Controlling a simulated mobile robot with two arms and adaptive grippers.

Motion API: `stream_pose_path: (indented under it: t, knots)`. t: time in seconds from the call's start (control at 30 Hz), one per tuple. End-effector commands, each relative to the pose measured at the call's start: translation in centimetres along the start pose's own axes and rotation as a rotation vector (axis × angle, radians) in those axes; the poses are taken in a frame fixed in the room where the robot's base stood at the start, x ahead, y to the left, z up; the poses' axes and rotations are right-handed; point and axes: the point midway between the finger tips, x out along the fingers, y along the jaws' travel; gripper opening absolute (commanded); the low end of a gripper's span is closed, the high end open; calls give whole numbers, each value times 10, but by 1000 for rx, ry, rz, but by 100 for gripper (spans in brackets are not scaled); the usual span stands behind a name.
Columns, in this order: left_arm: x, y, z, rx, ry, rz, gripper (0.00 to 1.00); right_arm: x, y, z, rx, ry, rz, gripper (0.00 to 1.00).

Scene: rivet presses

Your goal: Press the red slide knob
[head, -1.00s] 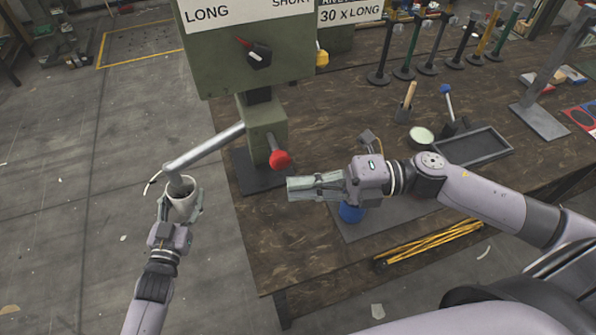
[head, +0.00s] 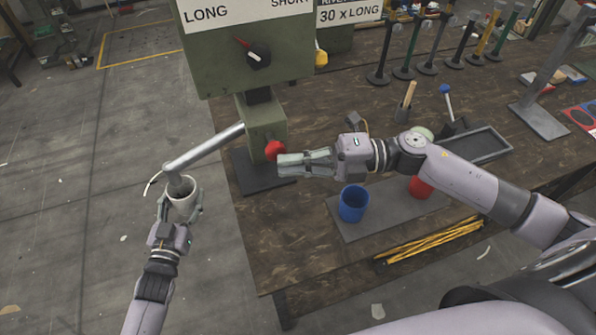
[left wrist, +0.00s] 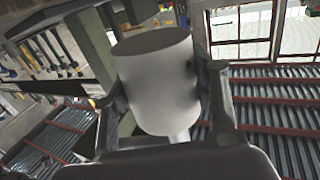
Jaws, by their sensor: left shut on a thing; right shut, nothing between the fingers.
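The red slide knob (head: 274,150) sticks out from the front of the green rivet press (head: 264,118), above the table. My right gripper (head: 280,165) is shut and empty, its fingertips right at the knob's lower right side. I cannot tell whether they touch it. My left gripper (head: 181,212) is shut around a white cup (head: 183,204) under the end of the press's grey tube (head: 205,147). In the left wrist view the white cup (left wrist: 156,80) fills the space between both fingers.
A blue cup (head: 353,204) and a red cup (head: 420,187) stand on a grey mat (head: 375,222). Yellow sticks (head: 430,241) lie near the table's front edge. A black tray (head: 474,146) and several stands are further back.

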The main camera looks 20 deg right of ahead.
Motion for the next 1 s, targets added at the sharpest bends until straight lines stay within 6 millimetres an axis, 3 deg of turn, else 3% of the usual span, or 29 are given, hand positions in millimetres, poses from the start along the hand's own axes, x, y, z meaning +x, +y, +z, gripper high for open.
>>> stream_pose_path:
  t: [0.13,0.53,0.67,0.87,1.0]
  knots:
    - [0,0,0,0,1,0,25,2,2,11,-3,-6,1,0]
    - [0,0,0,0,1,0,25,2,2,10,-2,-8,1,0]
    - [0,0,0,0,1,0,25,-1,1,1,-1,-7,-1,0]
    - [0,0,0,0,1,0,25,-9,0,-31,2,-4,-3,0]
    - [0,0,0,0,1,0,25,-39,-1,-30,2,-7,-6,0]
